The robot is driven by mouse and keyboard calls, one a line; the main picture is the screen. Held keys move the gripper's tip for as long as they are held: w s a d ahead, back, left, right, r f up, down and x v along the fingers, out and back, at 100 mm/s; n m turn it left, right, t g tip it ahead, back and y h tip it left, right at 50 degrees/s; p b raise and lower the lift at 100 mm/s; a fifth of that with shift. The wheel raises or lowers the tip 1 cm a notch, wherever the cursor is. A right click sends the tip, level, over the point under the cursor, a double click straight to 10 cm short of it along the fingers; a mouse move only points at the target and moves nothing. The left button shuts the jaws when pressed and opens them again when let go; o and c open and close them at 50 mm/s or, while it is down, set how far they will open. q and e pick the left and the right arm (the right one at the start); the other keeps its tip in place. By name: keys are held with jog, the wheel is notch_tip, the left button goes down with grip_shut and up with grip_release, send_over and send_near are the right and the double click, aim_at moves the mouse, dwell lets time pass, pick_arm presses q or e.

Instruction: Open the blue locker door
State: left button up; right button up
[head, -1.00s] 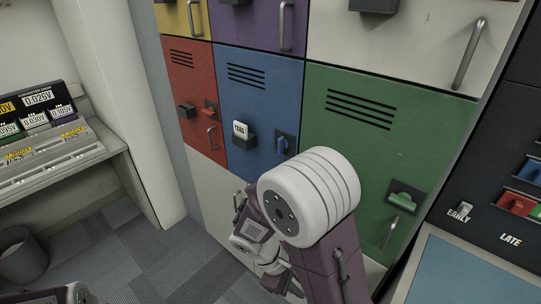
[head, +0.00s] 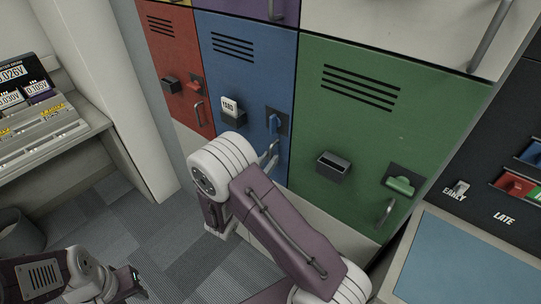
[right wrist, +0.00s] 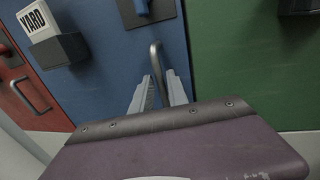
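The blue locker door (head: 250,75) stands shut, flush with the doors beside it. Its metal handle (head: 271,152) is at the lower right of the door, partly hidden by my right arm in the head view. In the right wrist view the handle (right wrist: 155,58) stands between the two fingers of my right gripper (right wrist: 160,88). The fingers are apart, one on each side of the handle; I see no clear grip. A blue lever (head: 274,124) is above the handle. My left gripper (head: 135,284) is low at the left, away from the lockers; its fingers are too small to judge.
A holder with a "YARD" card (head: 230,106) sticks out from the blue door. The red door (head: 175,60) is left of it and the green door (head: 350,130) right, both shut. A blue-topped desk (head: 465,260) is at the right. Open floor (head: 185,255) lies in front.

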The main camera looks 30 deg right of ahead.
jog(key=shift+x, duration=0.8)
jog(key=shift+c, duration=0.3)
grip_shut()
dwell(0.6)
